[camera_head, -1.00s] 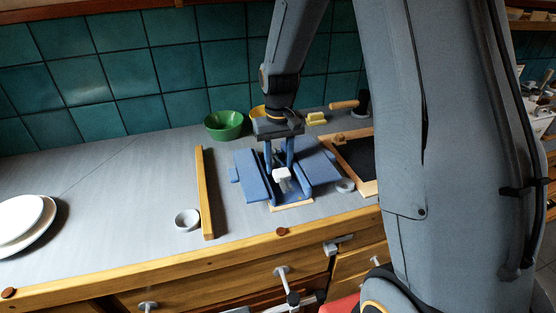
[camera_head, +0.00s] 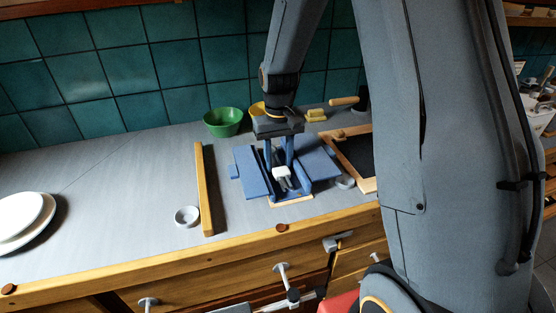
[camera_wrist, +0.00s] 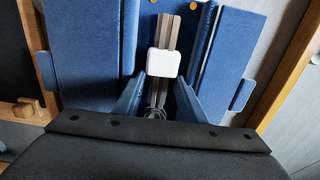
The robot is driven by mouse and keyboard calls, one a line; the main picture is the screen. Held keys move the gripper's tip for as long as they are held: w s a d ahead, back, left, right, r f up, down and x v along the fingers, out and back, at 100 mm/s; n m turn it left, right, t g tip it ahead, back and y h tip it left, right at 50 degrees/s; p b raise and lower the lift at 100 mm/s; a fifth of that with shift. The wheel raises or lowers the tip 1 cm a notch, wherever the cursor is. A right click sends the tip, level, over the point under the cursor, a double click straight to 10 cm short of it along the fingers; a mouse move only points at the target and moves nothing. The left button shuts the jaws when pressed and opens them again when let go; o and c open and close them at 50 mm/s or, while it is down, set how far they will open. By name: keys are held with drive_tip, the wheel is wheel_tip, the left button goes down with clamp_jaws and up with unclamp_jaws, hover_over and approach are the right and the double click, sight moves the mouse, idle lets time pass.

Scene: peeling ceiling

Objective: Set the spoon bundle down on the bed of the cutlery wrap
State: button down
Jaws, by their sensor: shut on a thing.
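The spoon bundle has grey metal shafts held by a white band (camera_head: 282,174). In the wrist view its band (camera_wrist: 163,63) lies in front of my fingers and round metal ends show just below the fingertips. My gripper (camera_head: 279,160) points down and is shut on the bundle (camera_wrist: 169,33). The cutlery wrap (camera_head: 252,172) is blue, with a wide flap on each side of a narrow middle bed and a pale wooden edge at the front. The bundle is over or in this bed, lined up along it. I cannot tell whether it touches the bed.
A wooden bar (camera_head: 203,187) and a small grey bowl (camera_head: 186,216) are left of the wrap. A green bowl (camera_head: 222,122) stands behind. A wood-framed dark board (camera_head: 357,160) and a small grey cup (camera_head: 345,181) are at the right. White plates (camera_head: 22,222) stand far left.

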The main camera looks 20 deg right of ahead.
drive_tip(key=c, duration=1)
unclamp_jaws()
drive_tip(key=shift+c, duration=0.2)
drive_tip(key=shift+w+r, duration=0.15)
drive_tip(key=shift+r, duration=0.2)
wheel_tip(320, 180, up, 7)
drive_tip(key=shift+b, duration=1.05)
drive_tip(key=shift+s, duration=0.2)
